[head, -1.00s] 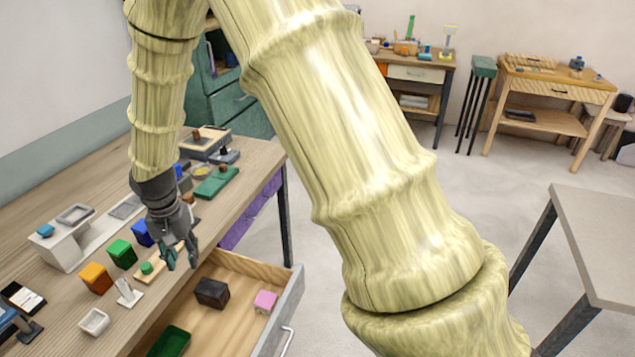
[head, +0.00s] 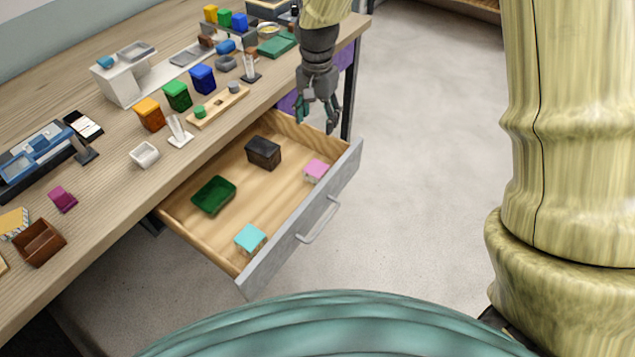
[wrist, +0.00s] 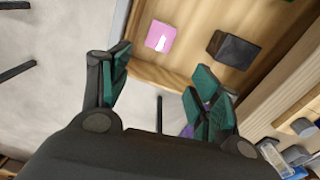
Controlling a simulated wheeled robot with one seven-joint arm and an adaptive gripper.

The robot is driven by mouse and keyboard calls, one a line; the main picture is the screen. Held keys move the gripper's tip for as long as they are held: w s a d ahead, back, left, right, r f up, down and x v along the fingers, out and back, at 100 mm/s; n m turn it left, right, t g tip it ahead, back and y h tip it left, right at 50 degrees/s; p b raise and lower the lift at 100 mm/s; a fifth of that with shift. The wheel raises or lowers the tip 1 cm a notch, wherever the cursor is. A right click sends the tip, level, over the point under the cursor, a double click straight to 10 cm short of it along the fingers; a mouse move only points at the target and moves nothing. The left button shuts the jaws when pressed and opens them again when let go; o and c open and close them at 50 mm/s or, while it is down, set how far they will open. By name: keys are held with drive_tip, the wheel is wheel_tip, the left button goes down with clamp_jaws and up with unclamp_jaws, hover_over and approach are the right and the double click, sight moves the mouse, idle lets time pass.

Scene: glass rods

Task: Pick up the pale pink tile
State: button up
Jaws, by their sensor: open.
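The pale pink tile (head: 316,171) lies in the open wooden drawer, near its front wall and far right end. It also shows in the wrist view (wrist: 160,36), ahead of the fingers and between their lines. My gripper (head: 318,126) is open and empty, above the drawer's far right end in the head view, apart from the tile. In the wrist view its two green-padded fingers (wrist: 160,82) are spread wide.
The drawer (head: 276,206) also holds a black block (head: 263,152), a dark green tray (head: 213,195) and a turquoise tile (head: 250,239). The drawer's grey front (head: 292,237) and side walls stand around them. The tabletop (head: 95,180) beside it carries several small blocks and holders.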

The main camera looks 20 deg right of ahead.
drive_tip(key=m+b, duration=0.1)
drive_tip(key=b, duration=0.6)
hover_over(317, 167)
wheel_tip(317, 167, down, 7)
drive_tip(key=f, duration=0.5)
drive_tip(key=shift+w+d+f, duration=0.15)
drive_tip(key=shift+w+d, duration=0.1)
drive_tip(key=shift+w, duration=0.15)
drive_tip(key=shift+s+a+f, duration=0.1)
drive_tip(key=shift+s+f, duration=0.1)
drive_tip(key=shift+f, duration=1.15)
drive_tip(key=shift+s+a+f, duration=0.1)
drive_tip(key=shift+s+f, duration=0.05)
drive_tip(key=shift+f, duration=1.2)
drive_tip(key=shift+c, duration=0.3)
drive_tip(key=c, duration=0.8)
drive_tip(key=shift+r, duration=0.15)
